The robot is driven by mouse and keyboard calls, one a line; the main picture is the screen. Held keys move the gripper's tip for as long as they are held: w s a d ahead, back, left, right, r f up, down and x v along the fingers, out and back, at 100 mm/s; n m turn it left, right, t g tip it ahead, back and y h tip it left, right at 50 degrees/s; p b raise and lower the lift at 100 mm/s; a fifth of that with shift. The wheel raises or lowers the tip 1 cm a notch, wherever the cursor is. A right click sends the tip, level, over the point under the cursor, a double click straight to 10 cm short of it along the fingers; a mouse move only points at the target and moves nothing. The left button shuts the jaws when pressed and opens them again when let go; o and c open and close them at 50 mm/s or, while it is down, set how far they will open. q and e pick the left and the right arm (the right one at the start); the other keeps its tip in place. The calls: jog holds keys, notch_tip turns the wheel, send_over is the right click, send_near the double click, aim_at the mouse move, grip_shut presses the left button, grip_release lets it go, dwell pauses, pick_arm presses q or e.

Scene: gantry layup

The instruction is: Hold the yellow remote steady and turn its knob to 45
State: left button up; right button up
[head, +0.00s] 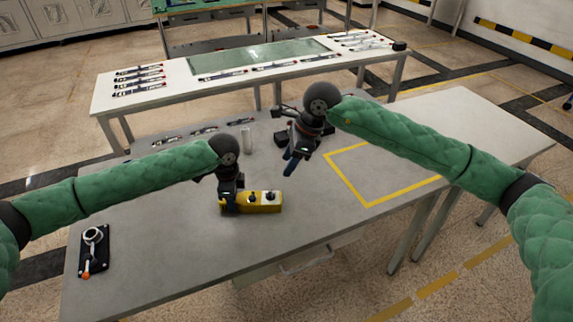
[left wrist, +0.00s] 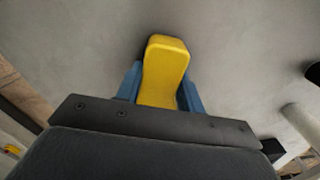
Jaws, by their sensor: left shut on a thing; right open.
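The yellow remote (head: 266,206) lies on the grey table, with dark knobs on its top face; I cannot read the knob's setting. My left gripper (head: 229,204) is shut on the remote's left end. In the left wrist view the yellow remote (left wrist: 165,70) sits between the blue fingers of my left gripper (left wrist: 160,92). My right gripper (head: 290,165) is open and empty, above the table, behind and to the right of the remote, apart from it.
A black plate with a round dial and orange-tipped lever (head: 94,250) lies at the table's left. A clear cylinder (head: 247,140) and several pen-like tools (head: 190,134) are at the back. A yellow taped outline (head: 368,204) marks bare table at the right.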

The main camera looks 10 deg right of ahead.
pick_arm(q)
jog(key=o, duration=1.2)
jog(key=shift+o, duration=0.2)
jog(key=shift+r, duration=0.1)
